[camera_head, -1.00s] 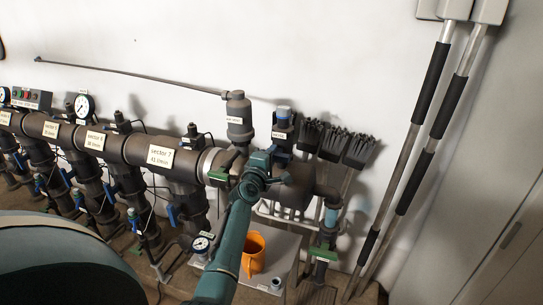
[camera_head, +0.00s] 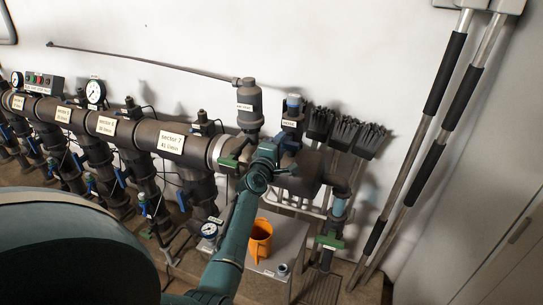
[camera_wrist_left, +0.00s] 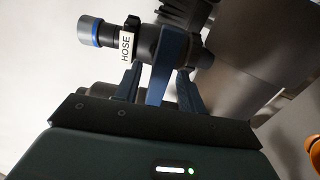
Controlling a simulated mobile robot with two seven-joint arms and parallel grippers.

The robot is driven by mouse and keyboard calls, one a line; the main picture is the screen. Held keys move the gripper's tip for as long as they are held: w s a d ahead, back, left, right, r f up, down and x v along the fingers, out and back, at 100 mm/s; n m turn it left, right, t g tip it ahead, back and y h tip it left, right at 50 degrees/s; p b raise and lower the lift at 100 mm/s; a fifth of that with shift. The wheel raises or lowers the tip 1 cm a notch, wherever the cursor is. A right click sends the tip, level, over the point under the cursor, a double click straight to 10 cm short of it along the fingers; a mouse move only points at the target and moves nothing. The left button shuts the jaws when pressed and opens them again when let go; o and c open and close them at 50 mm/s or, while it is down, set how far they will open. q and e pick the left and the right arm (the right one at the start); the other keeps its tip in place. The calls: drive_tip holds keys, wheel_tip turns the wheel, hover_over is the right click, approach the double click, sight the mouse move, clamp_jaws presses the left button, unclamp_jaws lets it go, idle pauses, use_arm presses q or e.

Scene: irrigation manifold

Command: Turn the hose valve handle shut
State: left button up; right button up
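In the left wrist view the same valve (camera_wrist_left: 118,36) carries a white HOSE label. Its blue lever handle (camera_wrist_left: 161,72) runs down from the valve body between the two fingers of my left gripper (camera_wrist_left: 159,82). The fingers are apart, one on each side of the handle, with visible gaps. In the head view my left gripper (camera_head: 281,152) is at the valve, partly hidden by my wrist. My right gripper is not in view.
A manifold pipe (camera_head: 150,133) with labelled sectors and gauges runs left. Long-handled poles (camera_head: 430,120) lean on the wall at the right.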

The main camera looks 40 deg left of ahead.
use_arm(q)
drive_tip(key=p+v, duration=0.3)
drive_tip(key=v, duration=0.9)
drive_tip(key=s+d+f+m+g+h, duration=0.3)
drive_tip(key=s+d+f+m, duration=0.5)
drive_tip(key=s+d+m, duration=0.3)
drive_tip(key=s+d+f+m+g+h, duration=0.4)
drive_tip(key=s+d+f+m, duration=0.5)
drive_tip(key=s+d+m, duration=0.2)
drive_tip(key=shift+s+d+f+m, duration=0.3)
drive_tip(key=shift+s+m, duration=0.25)
drive_tip(key=shift+m, duration=0.25)
